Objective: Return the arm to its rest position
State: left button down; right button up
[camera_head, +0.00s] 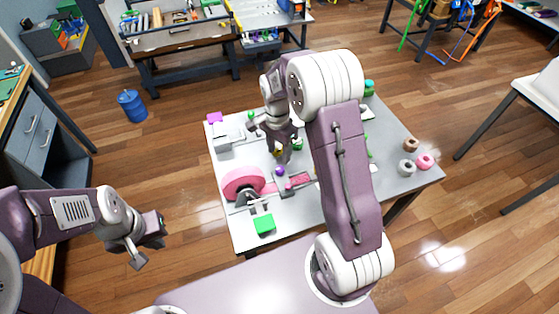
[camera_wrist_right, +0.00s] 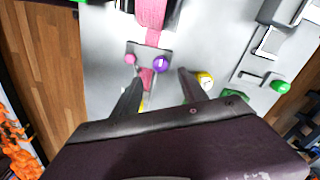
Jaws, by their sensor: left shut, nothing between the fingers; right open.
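My right arm reaches over the grey table (camera_head: 222,160) in the head view. Its gripper (camera_head: 284,158) points down above the table, open and empty. In the right wrist view its two fingers (camera_wrist_right: 161,73) stand apart, with a pink strap (camera_wrist_right: 152,12) and a small plate with a purple knob (camera_wrist_right: 161,64) beyond them. My left gripper (camera_head: 150,248) is at the lower left of the head view, over the floor and clear of the table. It is shut and holds nothing.
A pink roll (camera_head: 242,181) and a green block (camera_head: 264,224) are at the table's near left. Pink, grey and brown rings (camera_head: 425,161) lie at its right corner. A blue barrel (camera_head: 133,105) stands on the floor. Workbenches line the back; open floor surrounds the table.

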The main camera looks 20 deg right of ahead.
jog(key=shift+r, duration=0.35)
jog(key=s+a+r+n+t, duration=0.1)
jog(key=s+a+n, duration=0.2)
jog(key=s+n, duration=1)
jog(key=shift+s+a+r+t, duration=0.2)
jog(key=shift+s+t, duration=0.1)
jog(key=shift+s, duration=0.95)
jog(key=shift+s, duration=0.15)
